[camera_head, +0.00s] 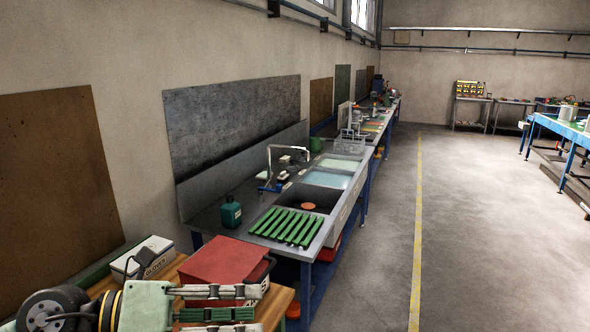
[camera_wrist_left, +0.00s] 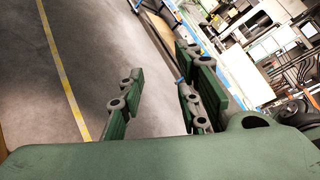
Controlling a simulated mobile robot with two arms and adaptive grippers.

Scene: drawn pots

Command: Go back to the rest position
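My left gripper (camera_head: 255,308) is at the bottom left of the head view, in front of a wooden table. Its fingers point to the right and are spread apart. In the left wrist view the gripper (camera_wrist_left: 160,85) shows two green finger pads with bare floor between them, and it holds nothing. My right gripper is in neither view.
A red box (camera_head: 218,262) and a white gloves box (camera_head: 142,258) stand close behind the left gripper. A sink bench with a green slatted rack (camera_head: 288,227) and a green canister (camera_head: 231,213) runs along the wall. The floor right of it is clear.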

